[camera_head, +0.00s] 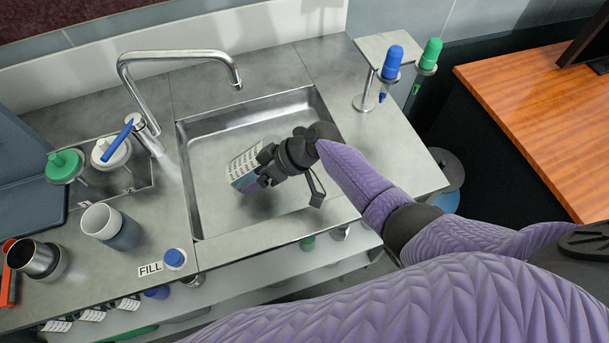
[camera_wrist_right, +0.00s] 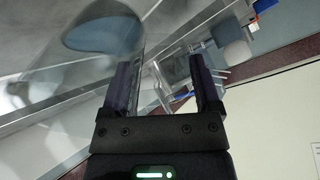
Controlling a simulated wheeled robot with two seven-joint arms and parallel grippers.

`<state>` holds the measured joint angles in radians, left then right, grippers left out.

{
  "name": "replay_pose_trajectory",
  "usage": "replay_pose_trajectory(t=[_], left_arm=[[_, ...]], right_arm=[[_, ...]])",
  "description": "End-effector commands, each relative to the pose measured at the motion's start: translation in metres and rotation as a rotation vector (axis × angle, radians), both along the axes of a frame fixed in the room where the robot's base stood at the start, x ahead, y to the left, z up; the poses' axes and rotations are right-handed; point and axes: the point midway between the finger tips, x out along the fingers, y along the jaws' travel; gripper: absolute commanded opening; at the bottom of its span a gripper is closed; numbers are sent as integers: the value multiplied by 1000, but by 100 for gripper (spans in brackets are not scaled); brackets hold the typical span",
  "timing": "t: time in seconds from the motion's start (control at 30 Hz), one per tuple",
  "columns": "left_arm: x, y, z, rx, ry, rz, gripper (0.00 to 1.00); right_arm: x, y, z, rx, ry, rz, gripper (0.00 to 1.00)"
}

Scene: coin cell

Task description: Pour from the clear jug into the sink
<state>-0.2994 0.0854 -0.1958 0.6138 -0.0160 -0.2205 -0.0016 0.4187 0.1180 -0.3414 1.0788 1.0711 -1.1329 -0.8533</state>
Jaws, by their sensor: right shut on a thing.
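My right gripper (camera_head: 266,166) is over the sink (camera_head: 205,205) and shut on the clear jug (camera_head: 243,168). A white printed label and a bluish lower part of the jug show beyond the fingers in the head view. In the right wrist view, the see-through jug (camera_wrist_right: 105,30) shows a bluish oval patch of liquid, and its wall passes between the fingers of the gripper (camera_wrist_right: 163,82). The jug looks tilted. Its mouth is not clear, and I cannot tell whether liquid is flowing out. My left gripper is not in view.
A curved tap (camera_head: 178,54) arches over the sink's back left. Blue (camera_head: 393,62) and green (camera_head: 431,54) bottles hang on a stand at right.

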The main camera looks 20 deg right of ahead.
Motion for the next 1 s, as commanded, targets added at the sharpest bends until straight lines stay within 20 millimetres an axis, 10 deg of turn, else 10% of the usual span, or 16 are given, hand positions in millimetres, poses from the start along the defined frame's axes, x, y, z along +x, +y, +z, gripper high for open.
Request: replay_pose_trajectory(t=[1.0], left_arm=[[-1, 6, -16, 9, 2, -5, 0]], right_arm=[[-1, -6, 0, 135, -30, -1, 0]])
